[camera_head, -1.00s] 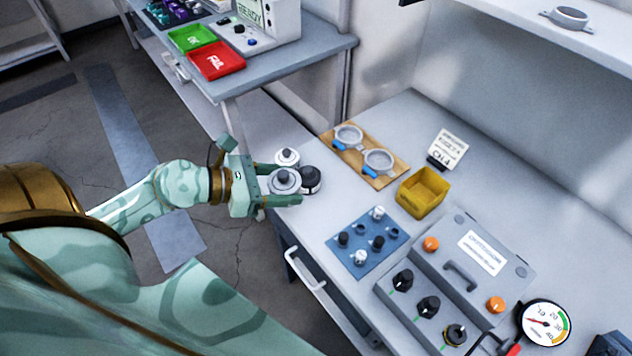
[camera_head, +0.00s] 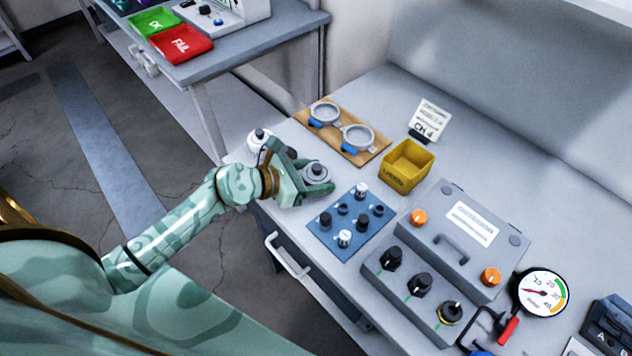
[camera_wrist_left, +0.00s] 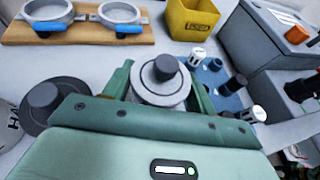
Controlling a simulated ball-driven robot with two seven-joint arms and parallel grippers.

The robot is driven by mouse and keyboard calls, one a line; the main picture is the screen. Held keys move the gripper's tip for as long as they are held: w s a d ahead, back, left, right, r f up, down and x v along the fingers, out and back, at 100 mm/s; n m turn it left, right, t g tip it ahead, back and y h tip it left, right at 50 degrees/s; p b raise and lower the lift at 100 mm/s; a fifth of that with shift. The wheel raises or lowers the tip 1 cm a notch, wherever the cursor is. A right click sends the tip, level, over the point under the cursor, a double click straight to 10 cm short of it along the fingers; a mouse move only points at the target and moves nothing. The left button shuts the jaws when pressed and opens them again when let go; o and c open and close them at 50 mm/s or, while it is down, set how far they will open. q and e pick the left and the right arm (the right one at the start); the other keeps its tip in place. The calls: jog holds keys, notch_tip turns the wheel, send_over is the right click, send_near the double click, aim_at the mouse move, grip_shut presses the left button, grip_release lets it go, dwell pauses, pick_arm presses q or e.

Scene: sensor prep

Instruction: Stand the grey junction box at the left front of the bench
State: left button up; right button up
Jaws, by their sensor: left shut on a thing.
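The grey junction box (camera_head: 316,172) looks like a round light-grey body with a darker knob on top. It sits upright between the fingers of my left gripper (camera_head: 312,184), which is shut on it over the left front of the bench (camera_head: 290,215). In the left wrist view the box (camera_wrist_left: 150,88) shows from above between the two green fingers. Its underside is hidden, so I cannot tell whether it touches the bench. My right gripper is not in view.
A dark round lid (camera_wrist_left: 45,108) is close left of the gripper. A blue knob plate (camera_head: 350,222), wooden board (camera_head: 370,152), yellow bin (camera_head: 407,165) and grey control case (camera_head: 465,240) lie to the right.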

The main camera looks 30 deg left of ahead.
pick_arm(q)
notch_tip(320, 180, down, 2)
jog(key=shift+f+b, duration=0.1)
jog(key=shift+b, duration=0.2)
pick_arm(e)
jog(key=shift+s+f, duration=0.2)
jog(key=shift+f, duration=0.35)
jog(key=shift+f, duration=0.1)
pick_arm(q)
jog(key=o, duration=1)
jog(key=shift+o, duration=0.2)
jog(key=shift+s+a+r, duration=0.15)
jog(key=shift+r, duration=0.1)
jog(key=p+v, duration=0.1)
jog(key=v, duration=1)
jog(key=shift+s+a+p, duration=0.25)
jog(key=shift+p, duration=0.15)
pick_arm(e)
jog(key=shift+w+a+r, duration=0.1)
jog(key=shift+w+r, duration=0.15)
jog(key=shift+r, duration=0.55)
